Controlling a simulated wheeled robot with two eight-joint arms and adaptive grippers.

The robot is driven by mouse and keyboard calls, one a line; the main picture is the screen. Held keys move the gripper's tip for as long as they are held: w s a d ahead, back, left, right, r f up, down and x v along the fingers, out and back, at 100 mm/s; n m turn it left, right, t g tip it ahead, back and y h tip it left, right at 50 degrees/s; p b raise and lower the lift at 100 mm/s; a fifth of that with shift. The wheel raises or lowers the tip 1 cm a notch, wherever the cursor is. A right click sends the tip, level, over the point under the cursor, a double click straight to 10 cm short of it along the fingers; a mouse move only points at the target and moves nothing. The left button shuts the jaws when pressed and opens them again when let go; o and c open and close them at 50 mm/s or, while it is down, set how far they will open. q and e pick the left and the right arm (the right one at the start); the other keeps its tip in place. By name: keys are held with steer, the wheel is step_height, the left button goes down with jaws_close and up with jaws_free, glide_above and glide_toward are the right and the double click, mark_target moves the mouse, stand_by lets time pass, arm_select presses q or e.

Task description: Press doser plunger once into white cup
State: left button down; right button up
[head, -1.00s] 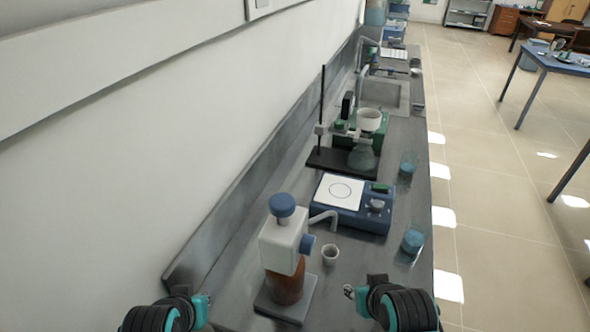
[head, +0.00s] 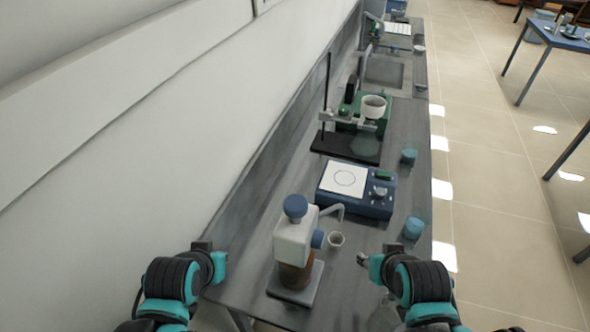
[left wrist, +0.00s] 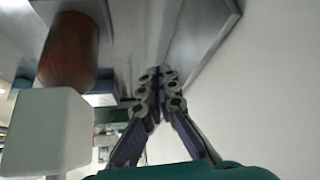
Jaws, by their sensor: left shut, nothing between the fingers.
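The doser has a blue round plunger knob (head: 295,207) on top, a white head (head: 294,238) and a brown bottle (head: 294,274) on a grey base plate. Its thin spout reaches right. The small white cup (head: 336,240) stands upright on the bench, right of the doser, near the spout; I cannot tell if it is exactly under the tip. My left gripper (head: 204,247) is left of the doser, apart from it; the left wrist view shows its fingers (left wrist: 157,76) shut and empty beside the brown bottle (left wrist: 70,50). My right gripper (head: 364,260) is right of the cup, its fingers too small to judge.
Behind the doser stands a blue stirrer box (head: 357,205) with a white plate. Blue-filled beakers (head: 414,228) stand along the bench's right edge. A wall runs along the left.

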arm_select(q)
step_height(320, 180, up, 17)
steer(key=p, duration=1.5)
step_height(320, 180, up, 14)
steer(key=m+g+p, duration=0.4)
steer(key=g+p, duration=0.3)
glide_above(295, 203)
step_height(295, 203, down, 14)
